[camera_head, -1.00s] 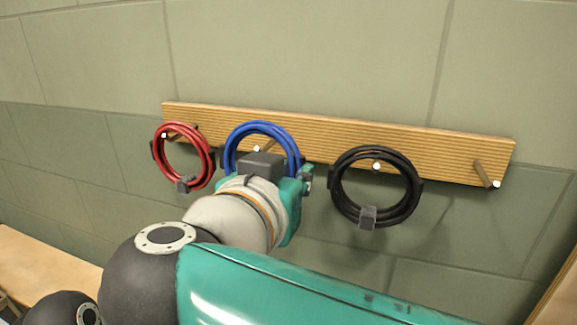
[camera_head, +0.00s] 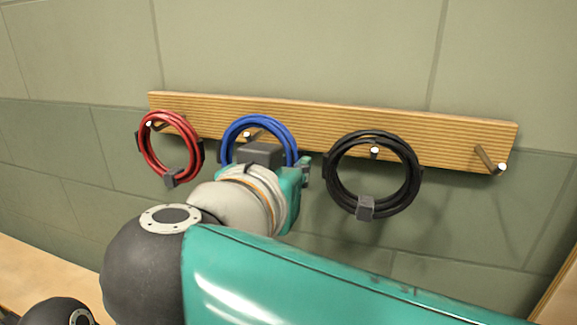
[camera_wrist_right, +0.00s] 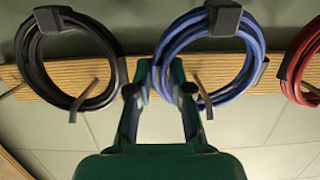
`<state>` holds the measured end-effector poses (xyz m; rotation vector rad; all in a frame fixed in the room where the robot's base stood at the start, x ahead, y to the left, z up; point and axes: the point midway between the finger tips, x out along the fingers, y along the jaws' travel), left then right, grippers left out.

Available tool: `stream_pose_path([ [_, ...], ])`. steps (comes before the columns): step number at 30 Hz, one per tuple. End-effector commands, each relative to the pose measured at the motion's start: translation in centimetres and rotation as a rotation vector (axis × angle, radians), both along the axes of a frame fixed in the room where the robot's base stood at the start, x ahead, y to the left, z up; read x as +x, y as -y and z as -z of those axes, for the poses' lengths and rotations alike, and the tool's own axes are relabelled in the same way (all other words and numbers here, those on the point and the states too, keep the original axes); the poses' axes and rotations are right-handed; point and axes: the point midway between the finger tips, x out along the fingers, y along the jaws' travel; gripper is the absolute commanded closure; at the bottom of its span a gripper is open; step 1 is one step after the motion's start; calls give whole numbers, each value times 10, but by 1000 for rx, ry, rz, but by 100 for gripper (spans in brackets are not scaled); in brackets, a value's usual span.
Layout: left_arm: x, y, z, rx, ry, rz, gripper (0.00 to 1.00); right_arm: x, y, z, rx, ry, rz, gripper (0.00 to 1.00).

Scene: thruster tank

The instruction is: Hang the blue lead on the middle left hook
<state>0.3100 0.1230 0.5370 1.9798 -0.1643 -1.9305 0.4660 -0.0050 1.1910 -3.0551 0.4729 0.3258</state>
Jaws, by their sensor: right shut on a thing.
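The blue lead (camera_head: 270,124) is a coil at the middle left hook (camera_head: 248,134) on a wooden board. The hook's white tip shows inside the coil's opening, just below its upper strands. In the right wrist view, where the scene appears upside down, the blue lead (camera_wrist_right: 247,75) surrounds the hook (camera_wrist_right: 206,104), whose end crosses in front of the strands. My right gripper (camera_wrist_right: 160,82) is shut on one side of the blue coil. In the head view my right gripper (camera_head: 303,170) covers the coil's lower part. My left gripper is not in view.
A red lead (camera_head: 192,145) hangs on the far left hook and a black lead (camera_head: 412,180) on the middle right hook. The far right hook (camera_head: 490,158) is bare. The wooden board (camera_head: 440,140) is on a block wall.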

Motion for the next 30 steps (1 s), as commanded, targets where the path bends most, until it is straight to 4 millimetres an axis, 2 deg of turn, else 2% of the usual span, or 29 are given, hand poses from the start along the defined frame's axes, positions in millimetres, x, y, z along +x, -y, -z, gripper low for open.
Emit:
stream_pose_path([
  [11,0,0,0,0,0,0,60,0,-1,-1,1,1,-3,100],
  [12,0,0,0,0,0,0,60,0,-1,-1,1,1,-3,79],
  [17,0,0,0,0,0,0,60,0,-2,-1,1,1,-4,52],
  [26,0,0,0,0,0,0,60,0,-2,0,0,0,-4,51],
  [30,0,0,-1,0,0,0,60,-8,-5,-2,0,1,-5,51],
])
